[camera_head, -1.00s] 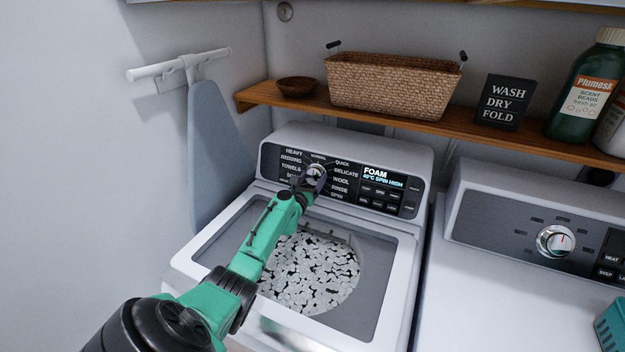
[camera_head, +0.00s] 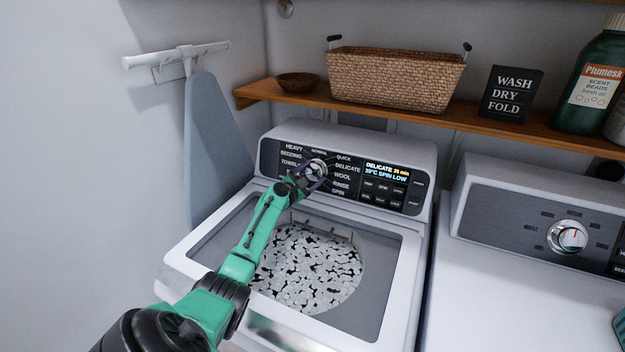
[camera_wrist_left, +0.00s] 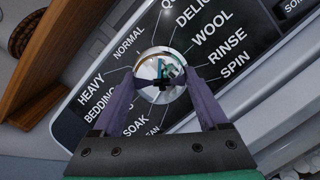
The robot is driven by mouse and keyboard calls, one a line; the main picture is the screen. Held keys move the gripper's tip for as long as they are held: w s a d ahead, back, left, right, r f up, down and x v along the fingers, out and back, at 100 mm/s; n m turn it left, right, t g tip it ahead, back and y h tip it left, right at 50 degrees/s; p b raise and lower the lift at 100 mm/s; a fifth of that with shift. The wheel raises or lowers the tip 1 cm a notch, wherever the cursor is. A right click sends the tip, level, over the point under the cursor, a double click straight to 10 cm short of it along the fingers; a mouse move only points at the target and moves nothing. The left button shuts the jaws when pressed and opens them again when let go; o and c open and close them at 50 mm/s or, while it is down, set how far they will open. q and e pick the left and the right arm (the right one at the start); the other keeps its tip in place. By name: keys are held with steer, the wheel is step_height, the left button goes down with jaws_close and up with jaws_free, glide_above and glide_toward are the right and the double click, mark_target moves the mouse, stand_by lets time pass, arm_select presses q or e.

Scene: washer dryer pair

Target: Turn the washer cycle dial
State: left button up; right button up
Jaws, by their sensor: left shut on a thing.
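The washer (camera_head: 410,262) stands at the centre, with a dark control panel on its raised back. The washer cycle dial (camera_head: 316,168) is a round silver knob ringed by cycle names. The washer display (camera_head: 387,172) reads DELICATE, 35°C, SPIN LOW. My left gripper (camera_head: 312,177) is at the dial, coming from the lower left. In the left wrist view, the two purple fingers of my left gripper (camera_wrist_left: 162,84) are shut on the dial (camera_wrist_left: 160,64), one at each side. The gripper hides part of the panel's lower left labels. My right gripper is not in view.
A wooden shelf (camera_head: 440,125) above holds a wicker basket (camera_head: 395,80), a small bowl (camera_head: 297,83), a sign (camera_head: 511,93) and a green bottle (camera_head: 590,90). An ironing board (camera_head: 213,145) hangs at left. The dryer (camera_head: 500,280) with its own dial (camera_head: 567,237) stands at right.

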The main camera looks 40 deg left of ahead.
arm_select(q)
steer(key=m+b, duration=0.1)
steer(key=m, duration=0.1)
steer(key=m+h+b, duration=0.1)
steer(key=m+b, duration=0.1)
steer(key=m, duration=0.1)
steer(key=shift+f+g+h, duration=0.15)
steer(key=shift+g+h, duration=0.15)
steer(key=m+g+b, duration=0.1)
steer(key=m, duration=0.3)
steer(key=shift+a+h+b, duration=0.1)
steer(key=shift+h+b, duration=0.3)
steer(key=m, duration=0.3)
steer(key=shift+g+b, duration=0.3)
steer(key=shift+b, duration=0.1)
steer(key=shift+r+m+g, duration=0.2)
steer(key=shift+m+g, duration=0.2)
steer(key=shift+m, duration=1.1)
steer(key=o, duration=1.3)
steer(key=shift+c, duration=0.2)
steer(key=shift+s+r, duration=0.1)
